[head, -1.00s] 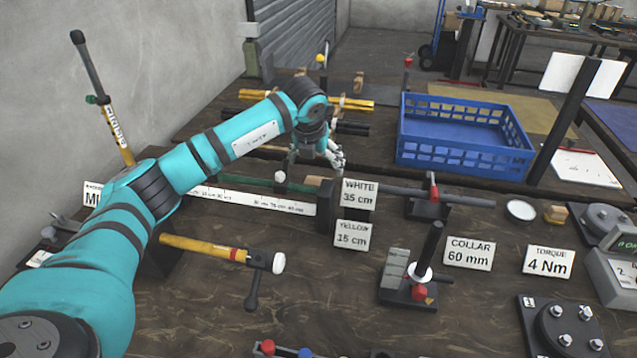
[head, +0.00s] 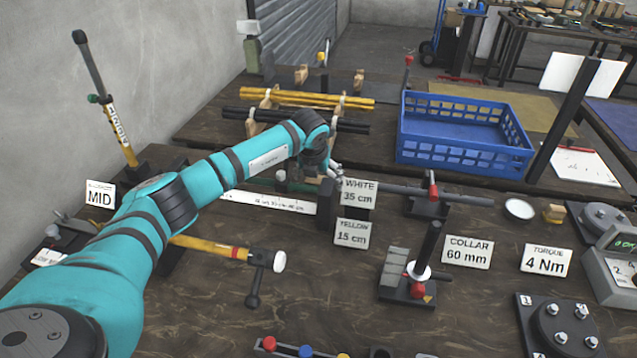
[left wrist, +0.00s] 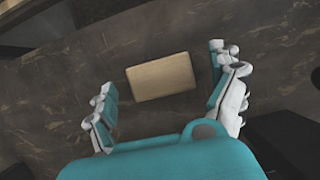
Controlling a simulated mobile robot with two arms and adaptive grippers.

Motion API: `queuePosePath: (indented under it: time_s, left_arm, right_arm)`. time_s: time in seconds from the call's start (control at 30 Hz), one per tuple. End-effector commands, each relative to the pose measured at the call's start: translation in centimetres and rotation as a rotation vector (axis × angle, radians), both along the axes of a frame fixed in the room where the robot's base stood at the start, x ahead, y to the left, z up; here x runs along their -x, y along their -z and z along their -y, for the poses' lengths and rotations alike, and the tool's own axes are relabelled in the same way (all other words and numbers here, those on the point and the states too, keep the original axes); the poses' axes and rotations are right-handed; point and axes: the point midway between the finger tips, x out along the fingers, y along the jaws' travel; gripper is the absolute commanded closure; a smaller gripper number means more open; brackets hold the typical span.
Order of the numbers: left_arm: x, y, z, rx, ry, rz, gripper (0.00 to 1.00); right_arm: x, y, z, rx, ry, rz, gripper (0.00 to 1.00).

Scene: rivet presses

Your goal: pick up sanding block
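The sanding block appears to be the plain tan rectangular block (left wrist: 161,77) lying flat on the dark bench top in the left wrist view. My left gripper (left wrist: 162,90) is open above it, with one finger to each side of the block and a gap on both sides. In the head view my left gripper (head: 334,172) is low behind the WHITE 35 cm sign (head: 359,194). The block is mostly or wholly hidden there by the gripper and sign. My right gripper is not in view.
A black stand (head: 327,204) and a grey rod (head: 450,195) are close to the gripper. A white ruler strip (head: 265,204) lies left of it. A blue crate (head: 465,150) stands behind to the right. A yellow-handled hammer (head: 210,246) is in front.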

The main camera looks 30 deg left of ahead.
Motion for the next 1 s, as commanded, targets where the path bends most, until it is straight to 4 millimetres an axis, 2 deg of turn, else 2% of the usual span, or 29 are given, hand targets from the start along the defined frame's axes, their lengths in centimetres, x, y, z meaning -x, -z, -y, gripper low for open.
queuePosePath:
  time_s: [0.07,0.43,0.63,0.73,0.87,1.0]
  left_arm:
    - [0.0,0.0,0.0,0.000,0.000,0.000,0.20]
    - [0.0,-0.1,0.0,0.000,-0.001,0.001,0.67]
    - [0.0,-0.2,0.0,0.000,-0.001,0.001,0.67]
    - [-0.1,-0.8,0.0,0.001,-0.001,0.003,0.67]
    - [-0.1,-3.0,0.0,0.001,0.000,0.006,0.67]
    - [-0.1,-6.0,0.0,0.000,0.000,0.007,0.67]
  right_arm:
    - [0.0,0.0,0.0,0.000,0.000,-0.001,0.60]
    - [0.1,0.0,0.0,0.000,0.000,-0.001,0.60]
    - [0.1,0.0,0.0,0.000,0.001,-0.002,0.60]
    - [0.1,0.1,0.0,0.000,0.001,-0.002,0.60]
    - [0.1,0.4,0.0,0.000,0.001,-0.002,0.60]
    - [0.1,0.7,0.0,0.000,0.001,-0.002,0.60]
